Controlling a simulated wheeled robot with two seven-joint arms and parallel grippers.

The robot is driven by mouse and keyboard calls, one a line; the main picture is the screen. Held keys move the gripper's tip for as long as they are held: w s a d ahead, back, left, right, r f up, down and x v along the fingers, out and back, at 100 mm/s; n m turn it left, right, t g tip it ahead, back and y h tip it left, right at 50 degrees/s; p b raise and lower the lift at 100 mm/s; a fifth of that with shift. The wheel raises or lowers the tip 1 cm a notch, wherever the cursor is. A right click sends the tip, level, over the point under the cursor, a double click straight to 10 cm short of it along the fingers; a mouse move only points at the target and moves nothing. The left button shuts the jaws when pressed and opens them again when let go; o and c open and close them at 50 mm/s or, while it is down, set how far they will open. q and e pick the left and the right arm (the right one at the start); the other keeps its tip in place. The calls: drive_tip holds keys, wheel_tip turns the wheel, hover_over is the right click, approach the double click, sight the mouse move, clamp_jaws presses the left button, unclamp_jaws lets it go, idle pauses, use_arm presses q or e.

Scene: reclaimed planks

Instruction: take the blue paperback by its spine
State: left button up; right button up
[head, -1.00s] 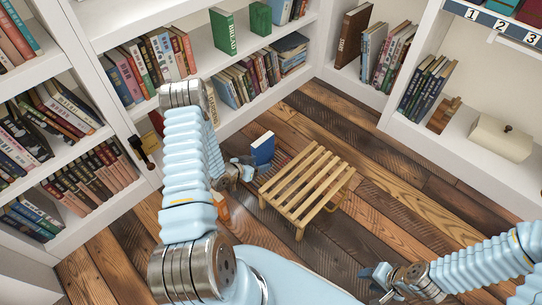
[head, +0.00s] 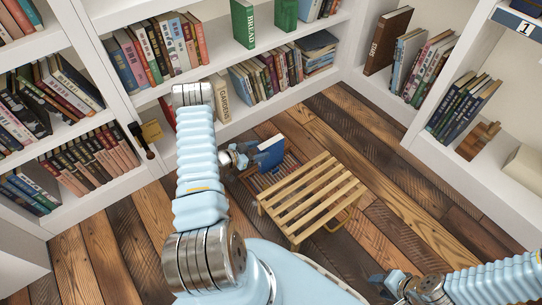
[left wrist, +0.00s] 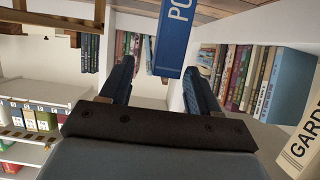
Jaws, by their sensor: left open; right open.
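The blue paperback (head: 271,150) stands upright just behind the wooden slatted stool in the head view. In the left wrist view its blue spine (left wrist: 177,38) with white letters hangs into the top of the picture, ahead of the fingers and a little right of the middle between them. Its upper part is out of that view. My left gripper (head: 243,153) is open and close to the book's left side, with nothing between its fingers (left wrist: 160,85). My right gripper (head: 384,282) is open and empty at the bottom right, far from the book.
The slatted stool (head: 312,197) stands right in front of the book. White bookshelves (head: 225,135) full of books run along the left and back, with another shelf unit (head: 425,125) on the right. Plank floor (head: 400,215) is clear right of the stool.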

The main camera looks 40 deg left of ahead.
sight(268, 146)
use_arm(q)
drive_tip(key=x, duration=0.5)
drive_tip(key=shift+w+a+f+b, duration=0.1)
drive_tip(key=shift+w+a+b, duration=0.15)
drive_tip(key=shift+w+b, duration=0.2)
drive_tip(key=shift+c, duration=0.4)
clamp_jaws()
